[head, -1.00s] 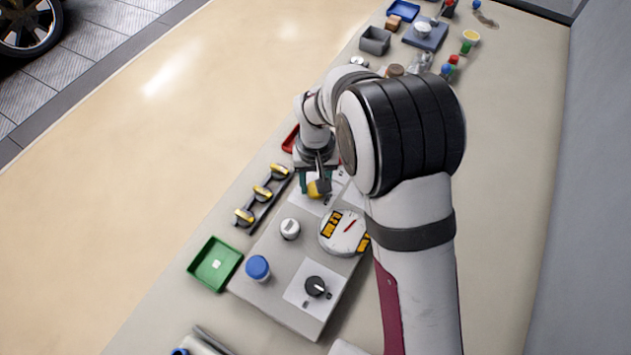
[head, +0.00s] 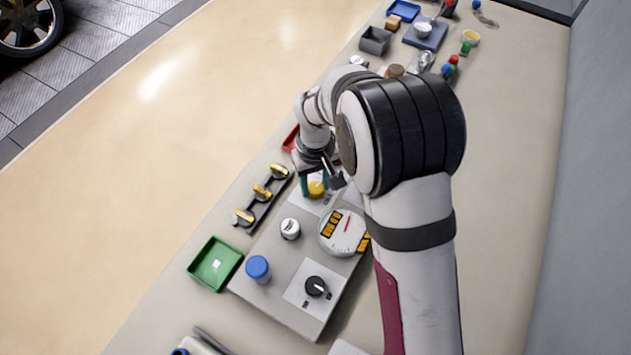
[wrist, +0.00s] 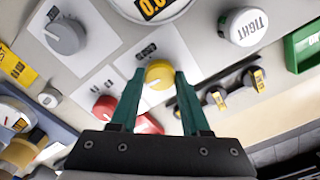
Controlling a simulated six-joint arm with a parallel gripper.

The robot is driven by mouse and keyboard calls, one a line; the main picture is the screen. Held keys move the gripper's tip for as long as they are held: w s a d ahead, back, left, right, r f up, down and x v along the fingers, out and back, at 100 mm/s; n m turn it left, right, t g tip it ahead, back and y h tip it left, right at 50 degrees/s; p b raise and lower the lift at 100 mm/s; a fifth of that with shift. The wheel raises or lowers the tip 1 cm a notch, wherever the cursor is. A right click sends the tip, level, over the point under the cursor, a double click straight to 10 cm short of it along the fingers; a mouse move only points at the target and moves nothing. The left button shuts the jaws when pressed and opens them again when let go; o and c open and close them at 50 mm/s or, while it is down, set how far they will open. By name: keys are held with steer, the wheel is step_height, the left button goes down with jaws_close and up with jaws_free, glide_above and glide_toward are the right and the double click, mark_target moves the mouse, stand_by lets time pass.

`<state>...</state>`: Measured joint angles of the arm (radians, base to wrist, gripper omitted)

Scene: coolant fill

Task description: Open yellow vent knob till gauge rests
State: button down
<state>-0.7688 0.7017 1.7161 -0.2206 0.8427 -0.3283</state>
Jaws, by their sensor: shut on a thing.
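The yellow vent knob (head: 317,188) sits on a white plate on the grey panel, partly behind my gripper in the head view. In the wrist view the yellow knob (wrist: 159,74) lies between the tips of my gripper's green fingers (wrist: 158,76), which are closed on its sides. My gripper (head: 316,183) comes down on it from above. The round white gauge (head: 344,232) has a red needle and orange labels. Its needle points up in the head view. Part of the gauge's dial shows at the top of the wrist view (wrist: 150,8).
A black knob (head: 315,286), a blue cap (head: 257,267) and a white cap (head: 290,228) stand on the panel. A red knob (wrist: 104,107) and a grey knob (wrist: 66,37) are close by. A green tray (head: 215,264) and a rack of yellow-topped pieces (head: 262,193) lie left.

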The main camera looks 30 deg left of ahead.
mark_target(316, 187)
steer(key=shift+c, duration=1.9)
jaws_free()
steer(key=shift+r, duration=0.1)
step_height(316, 187, up, 16)
steer(key=shift+f, duration=0.2)
